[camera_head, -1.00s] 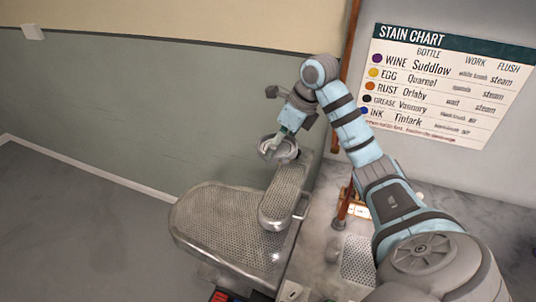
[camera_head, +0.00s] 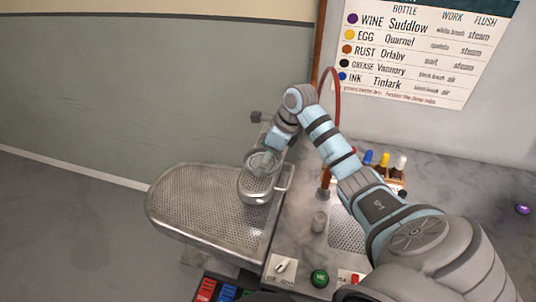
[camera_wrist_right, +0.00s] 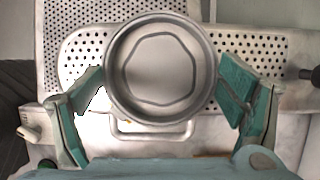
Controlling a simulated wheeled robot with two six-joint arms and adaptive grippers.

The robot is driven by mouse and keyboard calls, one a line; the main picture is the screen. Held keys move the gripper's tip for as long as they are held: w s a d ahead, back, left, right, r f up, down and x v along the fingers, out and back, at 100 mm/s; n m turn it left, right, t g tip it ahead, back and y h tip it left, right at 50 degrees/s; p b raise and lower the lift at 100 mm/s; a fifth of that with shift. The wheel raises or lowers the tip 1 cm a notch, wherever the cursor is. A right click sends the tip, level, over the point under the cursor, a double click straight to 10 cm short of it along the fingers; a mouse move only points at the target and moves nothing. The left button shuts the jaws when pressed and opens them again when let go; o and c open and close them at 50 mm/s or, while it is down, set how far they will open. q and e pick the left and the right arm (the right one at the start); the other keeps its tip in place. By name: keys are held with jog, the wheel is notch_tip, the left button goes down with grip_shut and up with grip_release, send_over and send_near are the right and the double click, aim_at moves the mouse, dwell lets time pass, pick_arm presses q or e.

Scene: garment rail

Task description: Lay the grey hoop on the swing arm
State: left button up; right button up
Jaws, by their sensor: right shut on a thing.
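The grey hoop (camera_wrist_right: 161,119) is a round metal-looking ring between my right gripper's green fingers (camera_wrist_right: 160,78). A smooth pale face with a thin wavy dark outline shows inside it. In the head view the hoop (camera_head: 262,166) is over the swing arm (camera_head: 257,192), a small rounded perforated metal pad with a side handle. In the right wrist view the swing arm's (camera_wrist_right: 85,45) holes show on both sides of the hoop. I cannot tell whether hoop and pad touch. My right gripper (camera_head: 264,157) is shut on the hoop. My left gripper is not in view.
A large perforated board (camera_head: 195,195) lies under and left of the swing arm. A red upright hose (camera_head: 335,100) and a rack of bottles (camera_head: 385,172) stand to the right. A green button (camera_head: 319,278) is at the front. A stain chart (camera_head: 425,50) hangs behind.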

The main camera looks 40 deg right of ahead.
jog(key=o, duration=1.1)
jog(key=shift+c, duration=0.2)
jog(key=shift+r, duration=0.4)
jog(key=v, duration=1.1)
jog(key=shift+r, duration=0.3)
jog(key=shift+s+d, duration=0.1)
